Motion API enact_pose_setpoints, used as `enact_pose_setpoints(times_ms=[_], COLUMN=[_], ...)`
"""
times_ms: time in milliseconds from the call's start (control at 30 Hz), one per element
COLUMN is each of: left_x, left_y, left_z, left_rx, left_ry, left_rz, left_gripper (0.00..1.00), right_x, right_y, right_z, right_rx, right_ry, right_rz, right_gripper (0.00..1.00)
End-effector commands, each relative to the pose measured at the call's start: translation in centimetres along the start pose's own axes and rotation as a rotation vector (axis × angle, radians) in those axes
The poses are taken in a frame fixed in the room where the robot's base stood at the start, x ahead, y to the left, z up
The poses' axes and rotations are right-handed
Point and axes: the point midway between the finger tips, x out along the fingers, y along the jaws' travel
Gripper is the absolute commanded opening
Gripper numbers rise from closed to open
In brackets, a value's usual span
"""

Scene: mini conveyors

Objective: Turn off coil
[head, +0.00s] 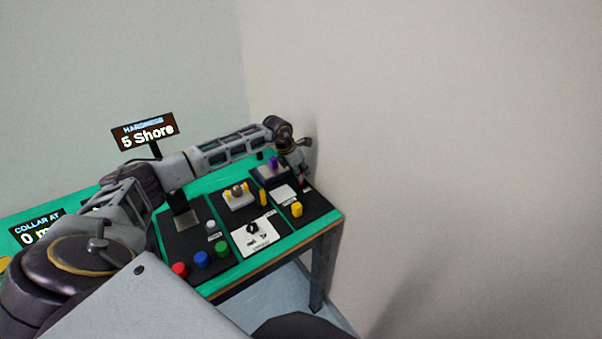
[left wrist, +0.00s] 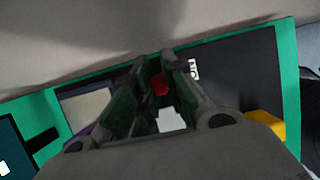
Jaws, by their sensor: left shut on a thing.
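My left gripper (head: 302,181) reaches down over the far right corner of the bench, close to the wall. In the left wrist view, its two fingers (left wrist: 156,66) are closed around a small red piece (left wrist: 160,85), which looks like the tip of a switch on the dark panel (left wrist: 235,75). The fingers hide most of the piece, so I cannot tell its position. A small white label (left wrist: 194,69) sits beside the fingers; its text is too small to read for certain. My right gripper is not in view.
A yellow knob (head: 297,210) stands near the gripper, and a purple piece (head: 272,163) is behind. Red (head: 180,270), blue (head: 202,259) and green (head: 221,249) buttons line the front. A black knob (head: 252,229) sits on a white plate. A sign (head: 147,134) reads 5 Shore.

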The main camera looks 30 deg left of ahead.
Motion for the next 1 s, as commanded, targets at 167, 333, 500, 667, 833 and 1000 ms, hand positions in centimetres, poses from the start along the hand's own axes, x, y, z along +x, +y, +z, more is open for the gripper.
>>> enact_pose_setpoints(times_ms=[167,333,500,667,833,1000], left_x=[0.0,0.0,0.0,-0.2,-1.2,-3.1], left_y=[0.1,0.0,0.0,0.0,0.1,0.1], left_z=[0.0,0.0,0.0,0.0,0.0,0.0], left_rx=[-0.001,-0.001,0.000,0.000,-0.001,0.000], left_ry=[0.000,0.000,0.000,-0.001,-0.002,-0.001], left_rz=[0.001,0.001,0.001,0.001,0.003,0.003], left_gripper=[0.23,0.34,0.34,0.34,0.34,0.34], right_x=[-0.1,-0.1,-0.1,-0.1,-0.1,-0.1], right_y=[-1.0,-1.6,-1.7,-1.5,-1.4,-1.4], right_z=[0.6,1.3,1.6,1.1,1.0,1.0], right_rx=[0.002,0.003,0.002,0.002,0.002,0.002], right_ry=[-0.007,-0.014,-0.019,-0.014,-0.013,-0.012], right_rz=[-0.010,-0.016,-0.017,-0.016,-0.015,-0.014], right_gripper=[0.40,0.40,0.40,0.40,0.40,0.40])
